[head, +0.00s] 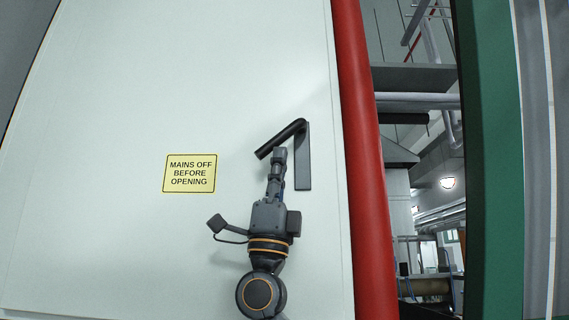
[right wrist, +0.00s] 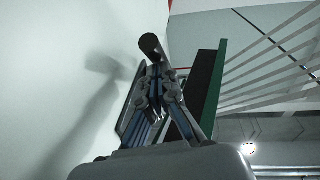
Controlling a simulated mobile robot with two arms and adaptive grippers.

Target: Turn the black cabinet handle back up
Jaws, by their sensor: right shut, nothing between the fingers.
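The black cabinet handle (head: 280,139) is on the pale cabinet door. Its bar slants down to the left from the top of a dark grey upright backplate (head: 303,165). My right gripper (head: 279,153) is shut and empty, pointing up, with its tips just under the bar near its middle. In the right wrist view the bar's round end (right wrist: 150,44) shows just beyond the closed fingertips (right wrist: 158,68). I cannot tell whether the tips touch the bar. My left gripper is not in view.
A yellow sign (head: 190,173) reading "MAINS OFF BEFORE OPENING" is on the cabinet door (head: 150,80), left of the handle. A red upright edge (head: 365,150) runs right of the door. Farther right stands a green post (head: 494,150). The door face around the handle is clear.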

